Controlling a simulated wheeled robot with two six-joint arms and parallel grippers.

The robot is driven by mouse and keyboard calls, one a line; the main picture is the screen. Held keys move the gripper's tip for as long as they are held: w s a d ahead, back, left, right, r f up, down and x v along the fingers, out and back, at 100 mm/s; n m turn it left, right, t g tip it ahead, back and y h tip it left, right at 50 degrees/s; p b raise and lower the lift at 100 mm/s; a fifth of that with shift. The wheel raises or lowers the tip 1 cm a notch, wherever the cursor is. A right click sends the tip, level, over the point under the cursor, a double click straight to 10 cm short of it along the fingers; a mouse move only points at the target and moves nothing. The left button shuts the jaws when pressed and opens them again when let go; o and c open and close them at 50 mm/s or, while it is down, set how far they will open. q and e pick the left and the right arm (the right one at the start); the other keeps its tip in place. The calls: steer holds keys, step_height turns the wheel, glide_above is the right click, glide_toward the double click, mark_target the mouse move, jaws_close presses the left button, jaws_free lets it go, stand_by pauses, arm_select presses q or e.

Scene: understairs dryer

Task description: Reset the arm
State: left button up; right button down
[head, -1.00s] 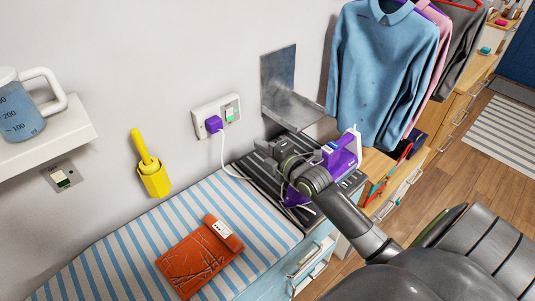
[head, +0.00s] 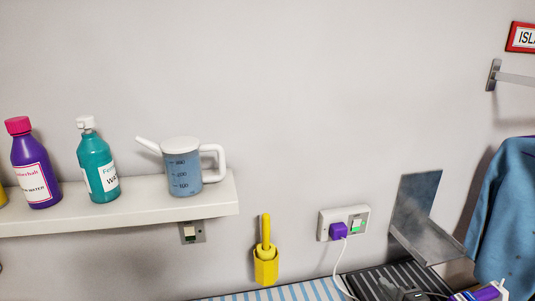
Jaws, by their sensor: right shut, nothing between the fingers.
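My right gripper (head: 398,289) shows only in part at the bottom edge of the head view, over the dark ribbed mat (head: 368,279). It is shut and empty. The purple and white iron (head: 487,293) is just to its right, cut off by the bottom edge. I cannot tell whether the gripper touches the iron. My left gripper is not in view.
A wall shelf (head: 120,212) holds bottles and a measuring jug (head: 184,170). A yellow holder (head: 266,268), a socket with a purple plug (head: 338,231), a metal bracket (head: 425,240) and a blue shirt (head: 510,215) are along the wall.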

steer(key=s+f+m+g, duration=0.2)
steer(key=s, duration=0.2)
steer(key=s+a+f+m+g+h, duration=0.1)
steer(key=s+f+m, duration=0.2)
steer(key=s, duration=0.1)
steer(key=s+a+f+m+g+h, duration=0.1)
steer(key=s+f+m+g, duration=0.1)
steer(key=s, duration=0.3)
steer(key=shift+a+f+m+g, duration=0.15)
steer(key=shift+f+m+g, duration=0.15)
steer(key=shift+f+m, duration=0.4)
steer(key=s+f+m+g+h, duration=0.25)
steer(key=s+m+g, duration=0.6)
steer(key=s, duration=0.85)
step_height(320, 180, down, 24)
steer(key=d+m+y, duration=0.1)
steer(key=m, duration=0.1)
steer(key=s+f, duration=1.5)
steer(key=f, duration=0.1)
steer(key=shift+a+f, duration=0.25)
steer(key=shift+a, duration=0.2)
steer(key=shift+s+g+y, duration=0.15)
steer(key=shift+g+y, duration=0.1)
